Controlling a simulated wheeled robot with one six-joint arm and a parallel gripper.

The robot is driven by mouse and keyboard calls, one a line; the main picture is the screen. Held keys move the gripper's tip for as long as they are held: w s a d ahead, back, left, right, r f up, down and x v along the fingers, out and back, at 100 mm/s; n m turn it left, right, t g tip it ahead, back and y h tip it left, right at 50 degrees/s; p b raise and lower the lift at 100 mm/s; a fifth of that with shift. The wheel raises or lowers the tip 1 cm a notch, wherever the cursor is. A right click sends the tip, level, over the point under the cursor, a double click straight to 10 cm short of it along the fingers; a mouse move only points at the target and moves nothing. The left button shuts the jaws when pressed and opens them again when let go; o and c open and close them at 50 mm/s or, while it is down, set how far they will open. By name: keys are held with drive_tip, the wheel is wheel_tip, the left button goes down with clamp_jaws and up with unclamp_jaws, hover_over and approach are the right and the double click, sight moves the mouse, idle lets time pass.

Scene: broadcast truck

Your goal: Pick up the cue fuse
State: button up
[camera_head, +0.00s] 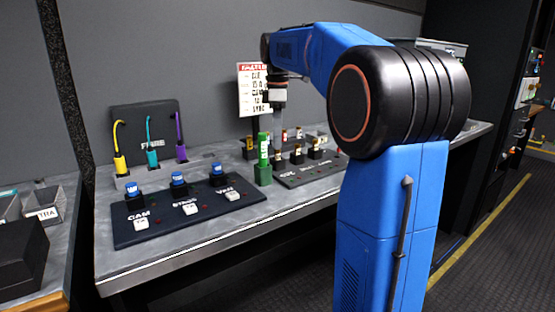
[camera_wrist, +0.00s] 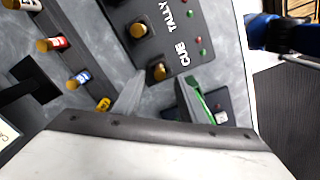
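The one nearer the CUE lettering, the cue fuse (camera_wrist: 158,71), appears in line with the gap between my fingertips. The other fuse (camera_wrist: 138,29) stands farther up in the wrist view. My gripper (camera_wrist: 160,84) is open and empty, fingers either side of that line of sight. In the head view my gripper (camera_head: 278,122) points down over the back of the panel (camera_head: 320,171). I cannot tell how far the fingertips are above the fuse.
A tall green tube (camera_head: 263,148) stands close left of my gripper. Coloured fuses, including red (camera_wrist: 55,43), blue (camera_wrist: 80,78) and yellow (camera_wrist: 103,104) ones, stand behind the panel. A switch panel (camera_head: 180,224) with CAM lettering lies left. A sign (camera_head: 251,90) stands behind.

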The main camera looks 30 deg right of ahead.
sight(277, 158)
drive_tip(key=shift+f, duration=1.25)
drive_tip(key=shift+c, duration=0.7)
clamp_jaws()
